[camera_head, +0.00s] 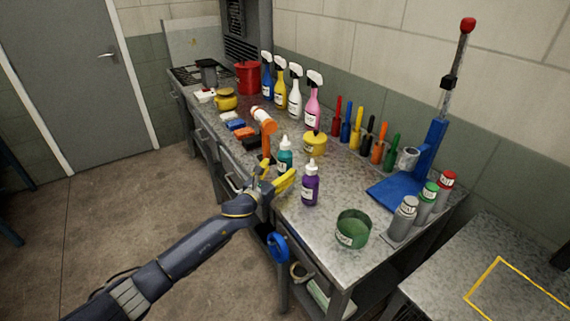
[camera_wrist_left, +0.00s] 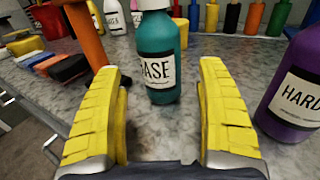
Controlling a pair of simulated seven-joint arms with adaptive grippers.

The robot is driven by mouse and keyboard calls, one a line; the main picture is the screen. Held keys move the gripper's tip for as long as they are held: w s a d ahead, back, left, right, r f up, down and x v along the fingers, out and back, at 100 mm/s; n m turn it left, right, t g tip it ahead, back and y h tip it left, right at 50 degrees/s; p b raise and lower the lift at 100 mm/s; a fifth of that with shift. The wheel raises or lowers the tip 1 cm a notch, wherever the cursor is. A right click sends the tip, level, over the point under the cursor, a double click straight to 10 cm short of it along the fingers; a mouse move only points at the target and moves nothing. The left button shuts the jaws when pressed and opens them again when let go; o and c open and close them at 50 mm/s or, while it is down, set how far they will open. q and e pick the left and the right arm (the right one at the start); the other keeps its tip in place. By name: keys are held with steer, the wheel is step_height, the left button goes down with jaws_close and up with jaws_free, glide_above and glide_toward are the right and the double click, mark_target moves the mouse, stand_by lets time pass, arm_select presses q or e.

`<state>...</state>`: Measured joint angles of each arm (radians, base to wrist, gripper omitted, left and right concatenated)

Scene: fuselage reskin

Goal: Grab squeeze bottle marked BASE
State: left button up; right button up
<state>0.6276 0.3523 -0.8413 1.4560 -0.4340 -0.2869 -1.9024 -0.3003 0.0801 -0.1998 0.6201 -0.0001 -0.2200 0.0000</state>
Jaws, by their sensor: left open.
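The teal squeeze bottle marked BASE (camera_head: 284,158) stands upright on the metal workbench (camera_head: 335,185), near its front edge. In the left wrist view the BASE bottle (camera_wrist_left: 158,62) is straight ahead, its label facing me. My left gripper (camera_head: 276,175) is open, with yellow fingers. In the left wrist view the gripper (camera_wrist_left: 160,95) has its fingers to either side in the picture, with the bottle just beyond the gap, apparently not held. A purple bottle (camera_head: 310,187), its label reading "HARD" before the picture edge (camera_wrist_left: 295,85), stands to the right. My right gripper is in neither view.
An orange-handled tool (camera_head: 266,143) stands left of the BASE bottle, near colored blocks (camera_head: 240,128). A yellow tin (camera_head: 314,143) is behind. A green bowl (camera_head: 352,229) and several spray cans (camera_head: 404,218) are to the right. Several spray bottles (camera_head: 295,90) line the back.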

mark_target(281, 167)
arm_select(q)
steer(key=shift+x, duration=2.15)
steer(key=shift+s+d, duration=0.1)
steer(key=shift+c, duration=0.2)
steer(key=shift+r, duration=0.1)
steer(key=c, duration=1.4)
steer(key=shift+o, duration=0.2)
